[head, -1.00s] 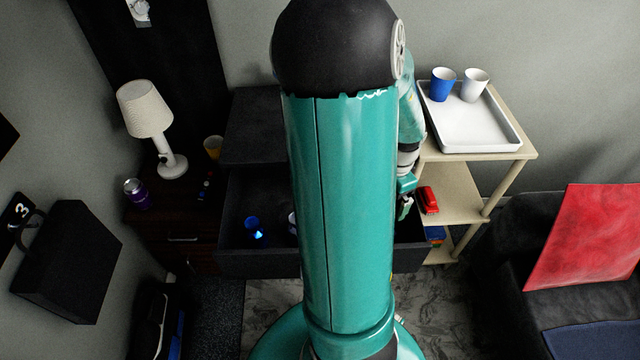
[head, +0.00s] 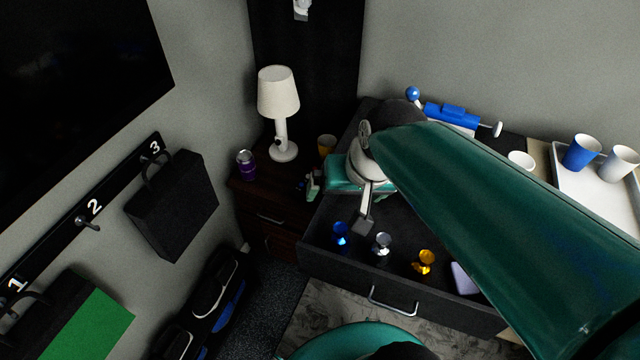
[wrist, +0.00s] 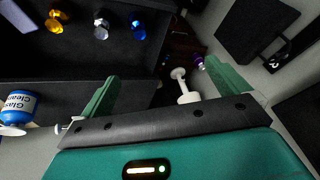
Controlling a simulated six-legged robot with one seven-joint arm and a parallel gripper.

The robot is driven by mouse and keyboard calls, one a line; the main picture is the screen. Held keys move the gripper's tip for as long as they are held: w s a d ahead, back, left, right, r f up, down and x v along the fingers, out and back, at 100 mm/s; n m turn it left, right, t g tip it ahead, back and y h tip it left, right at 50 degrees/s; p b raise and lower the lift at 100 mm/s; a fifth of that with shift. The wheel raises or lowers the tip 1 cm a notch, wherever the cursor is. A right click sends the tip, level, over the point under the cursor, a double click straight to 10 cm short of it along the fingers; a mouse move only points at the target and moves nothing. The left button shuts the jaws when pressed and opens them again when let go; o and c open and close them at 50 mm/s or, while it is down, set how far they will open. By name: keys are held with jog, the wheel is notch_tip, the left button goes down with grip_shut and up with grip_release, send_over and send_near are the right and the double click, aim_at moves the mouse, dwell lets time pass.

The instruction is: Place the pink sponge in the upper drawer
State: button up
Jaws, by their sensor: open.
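I see no clearly pink sponge in either view. A pale lavender block (head: 463,278) lies at the right of the open dark drawer (head: 400,297), partly hidden by my arm; I cannot tell whether it is the sponge. The drawer also holds a blue (head: 341,234), a silver (head: 382,243) and a gold (head: 424,262) shiny piece. These also show at the top left of the wrist view.
A blue-labelled cleaner bottle (head: 452,116) lies on the dresser top. A white tray (head: 600,195) with cups stands right. A black case (head: 172,205) hangs left.

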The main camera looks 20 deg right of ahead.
jog(key=s+a+r+n+t, duration=0.1)
jog(key=s+a+r+n, duration=0.1)
jog(key=a, duration=0.3)
jog(key=shift+s+r+n+h, duration=0.35)
jog(key=shift+r+n, duration=0.15)
jog(key=shift+n, duration=0.3)
jog(key=shift+c, duration=0.2)
